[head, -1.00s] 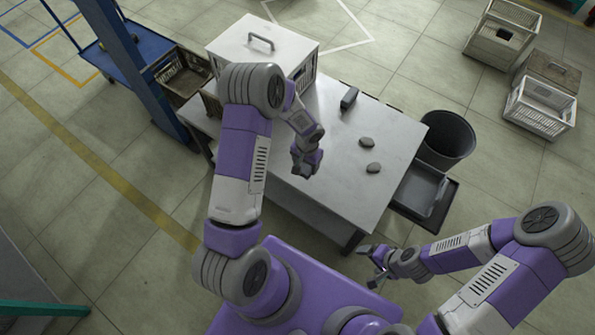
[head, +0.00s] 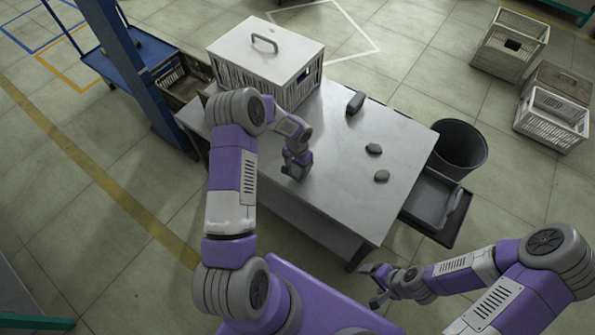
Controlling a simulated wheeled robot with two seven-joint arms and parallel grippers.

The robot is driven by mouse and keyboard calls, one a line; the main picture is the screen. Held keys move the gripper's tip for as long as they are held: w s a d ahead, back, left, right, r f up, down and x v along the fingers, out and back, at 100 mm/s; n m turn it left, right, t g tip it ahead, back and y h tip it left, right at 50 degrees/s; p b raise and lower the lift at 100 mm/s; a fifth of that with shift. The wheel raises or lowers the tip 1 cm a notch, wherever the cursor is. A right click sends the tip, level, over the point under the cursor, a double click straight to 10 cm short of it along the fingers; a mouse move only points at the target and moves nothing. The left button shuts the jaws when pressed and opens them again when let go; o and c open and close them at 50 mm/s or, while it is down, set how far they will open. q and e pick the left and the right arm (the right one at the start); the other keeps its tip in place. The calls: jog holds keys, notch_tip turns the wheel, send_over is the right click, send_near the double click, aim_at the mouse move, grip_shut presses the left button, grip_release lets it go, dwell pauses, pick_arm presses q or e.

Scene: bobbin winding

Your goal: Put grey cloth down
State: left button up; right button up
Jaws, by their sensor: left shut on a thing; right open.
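My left gripper (head: 296,172) is over the left part of the grey metal table (head: 335,200), close above its top near the front edge. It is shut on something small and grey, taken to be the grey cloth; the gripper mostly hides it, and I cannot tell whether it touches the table. My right gripper (head: 377,287) is open, off the table beyond its front right corner.
A white lidded crate (head: 262,60) stands at the table's back left. A dark block (head: 355,103) and two grey lumps (head: 374,149) (head: 381,176) lie toward the right. A black bin (head: 459,150) and dark tray (head: 436,200) are at the right side. The table's middle is clear.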

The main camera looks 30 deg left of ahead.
pick_arm(q)
notch_tip(320, 180, down, 3)
jog(key=shift+r+b, duration=0.2)
jog(key=shift+b, duration=0.1)
jog(key=shift+f, duration=0.15)
jog(key=o, duration=1)
